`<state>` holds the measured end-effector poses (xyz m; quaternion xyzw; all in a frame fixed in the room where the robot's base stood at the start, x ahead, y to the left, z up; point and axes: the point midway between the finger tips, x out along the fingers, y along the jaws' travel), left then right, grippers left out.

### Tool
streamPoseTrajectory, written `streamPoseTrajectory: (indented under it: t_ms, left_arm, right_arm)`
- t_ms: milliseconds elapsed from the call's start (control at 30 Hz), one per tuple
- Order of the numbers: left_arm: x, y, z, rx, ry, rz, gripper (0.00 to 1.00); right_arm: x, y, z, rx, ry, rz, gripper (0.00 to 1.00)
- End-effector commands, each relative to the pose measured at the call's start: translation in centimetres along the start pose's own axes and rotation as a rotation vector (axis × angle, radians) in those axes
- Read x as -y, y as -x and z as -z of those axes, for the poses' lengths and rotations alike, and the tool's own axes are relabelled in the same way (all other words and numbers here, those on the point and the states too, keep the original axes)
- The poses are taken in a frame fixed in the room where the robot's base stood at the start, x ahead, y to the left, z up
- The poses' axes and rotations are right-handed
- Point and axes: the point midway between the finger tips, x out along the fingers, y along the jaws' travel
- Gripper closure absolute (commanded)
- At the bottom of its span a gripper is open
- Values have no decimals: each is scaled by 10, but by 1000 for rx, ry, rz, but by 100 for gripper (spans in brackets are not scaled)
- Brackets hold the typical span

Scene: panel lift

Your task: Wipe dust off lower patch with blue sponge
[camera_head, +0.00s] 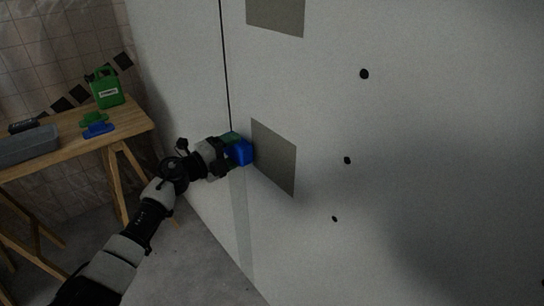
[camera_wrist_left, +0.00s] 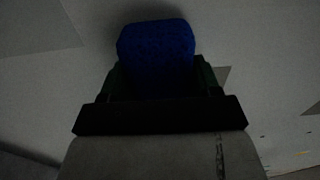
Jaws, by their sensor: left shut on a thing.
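My left gripper (camera_head: 231,151) is shut on the blue sponge (camera_head: 242,152). The sponge is at the left edge of the lower grey dust patch (camera_head: 276,158) on the white wall panel; I cannot tell whether it touches the panel. In the left wrist view the blue sponge (camera_wrist_left: 156,55) sticks out between the fingers of my left gripper (camera_wrist_left: 158,85), close to the pale surface. A part of a grey patch (camera_wrist_left: 222,76) shows to the right of the sponge there. My right gripper is not in view.
An upper grey patch (camera_head: 276,14) is higher on the white panel (camera_head: 400,200). Several black dots mark the panel. At the left, a wooden table (camera_head: 135,122) carries a green canister (camera_head: 106,90), a blue item (camera_head: 98,130), a green item (camera_head: 94,118) and a grey bin (camera_head: 28,143).

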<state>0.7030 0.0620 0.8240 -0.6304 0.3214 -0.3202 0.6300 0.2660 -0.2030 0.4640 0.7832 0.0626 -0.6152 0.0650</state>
Motion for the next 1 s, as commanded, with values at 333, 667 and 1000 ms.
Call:
streamPoseTrajectory:
  t_ms: [333,667,1000]
  left_arm:
    - [1,-1,0,0,-1,0,62]
    - [0,-3,0,0,-1,0,62]
    - [0,-3,0,0,0,0,62]
  right_arm:
    - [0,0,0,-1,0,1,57]
    - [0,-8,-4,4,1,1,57]
    - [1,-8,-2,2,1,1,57]
